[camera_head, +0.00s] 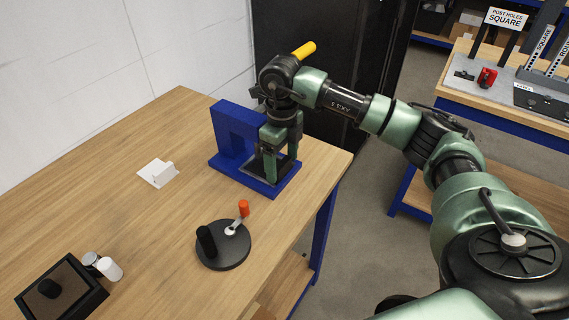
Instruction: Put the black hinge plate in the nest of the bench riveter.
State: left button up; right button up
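The bench riveter is a blue C-shaped frame (232,122) on a flat blue base, standing near the right edge of the wooden table. My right gripper (279,176) points down over the front of that base, its green fingers a little apart. A thin dark plate (256,167), which looks like the black hinge plate, shows low around the fingers at the base. The fingers and wrist cover much of it and of the nest. I cannot tell whether the fingers grip the plate or whether it lies flat in the nest. My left gripper is not in view.
A round black fixture (222,252) with a black post and an orange-tipped lever stands in front of the riveter. A white bracket (158,173) lies to the left. A dark tray (62,290) and white cylinders (109,269) are at front left. Another bench (495,88) stands at right.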

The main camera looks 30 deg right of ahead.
notch_tip(320, 180, up, 11)
jog(key=b, duration=0.1)
jog(key=shift+s+d+f, duration=0.15)
dwell(0.6)
